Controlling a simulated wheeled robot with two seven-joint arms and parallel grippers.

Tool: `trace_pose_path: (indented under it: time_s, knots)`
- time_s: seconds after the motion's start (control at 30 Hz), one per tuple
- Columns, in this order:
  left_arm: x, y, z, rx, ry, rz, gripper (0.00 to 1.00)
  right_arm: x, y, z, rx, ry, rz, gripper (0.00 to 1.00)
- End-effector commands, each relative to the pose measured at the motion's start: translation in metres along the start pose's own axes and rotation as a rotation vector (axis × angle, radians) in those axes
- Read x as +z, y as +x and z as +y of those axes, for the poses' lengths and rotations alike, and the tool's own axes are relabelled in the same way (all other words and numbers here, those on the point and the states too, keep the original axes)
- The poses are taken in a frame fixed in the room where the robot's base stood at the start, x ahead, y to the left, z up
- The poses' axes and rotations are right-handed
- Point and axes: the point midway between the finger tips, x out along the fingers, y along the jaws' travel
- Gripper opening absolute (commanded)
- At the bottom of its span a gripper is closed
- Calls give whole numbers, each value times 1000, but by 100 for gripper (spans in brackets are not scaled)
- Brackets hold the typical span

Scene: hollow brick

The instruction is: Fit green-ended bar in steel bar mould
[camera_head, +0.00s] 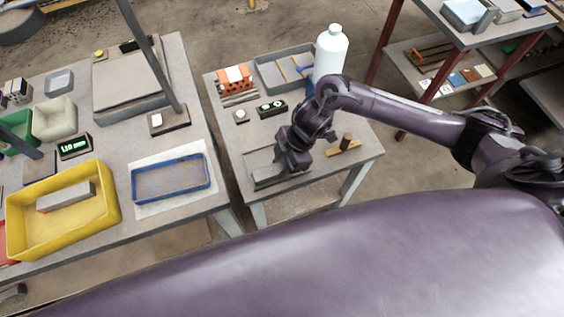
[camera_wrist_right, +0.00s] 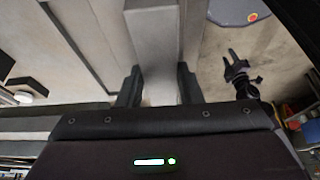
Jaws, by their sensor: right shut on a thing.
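My right gripper (camera_head: 281,171) is over the near end of the right table, pointing down. It is shut on a grey bar (camera_wrist_right: 157,45), with one finger on each side in the right wrist view. No green end shows on the bar there. In the head view a low grey mould-like tray (camera_head: 252,160) lies under the gripper. A grey block (camera_head: 266,174) shows at its near side. I cannot tell whether the bar touches the tray. A dark pronged shape (camera_wrist_right: 238,72) in the right wrist view may be my left gripper; its state is unclear.
A wooden piece with a dark knob (camera_head: 346,142) lies right of the gripper. A white bottle (camera_head: 330,52) and grey tray (camera_head: 262,67) stand behind. On the left table are a yellow tray (camera_head: 103,177) holding a grey bar and a blue-rimmed tray (camera_head: 171,195). A gap separates the tables.

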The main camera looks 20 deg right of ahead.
Motion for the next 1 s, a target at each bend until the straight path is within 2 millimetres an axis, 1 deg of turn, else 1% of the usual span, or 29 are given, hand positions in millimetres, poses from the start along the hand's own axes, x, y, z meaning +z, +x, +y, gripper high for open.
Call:
trace_pose_path:
  time_s: [0.27,0.3,0.4,0.5,0.73,0.8,0.87,1.0]
  knots:
    - [0,4,0,0,0,0,36,2,5,0,1,0,1,1]
    - [0,4,0,0,0,0,36,2,5,0,1,0,1,34]
    - [0,3,0,0,0,0,36,1,5,0,1,0,1,47]
    - [0,3,0,0,0,0,36,2,5,0,1,0,1,58]
    - [0,3,0,0,1,-1,36,2,5,0,-1,0,-1,58]
    - [0,4,0,1,1,-1,36,3,2,0,0,0,-1,58]
    - [1,5,0,0,1,-1,36,3,-3,1,2,-1,0,58]
    - [1,8,1,1,1,-1,36,3,-25,1,4,-2,-2,58]
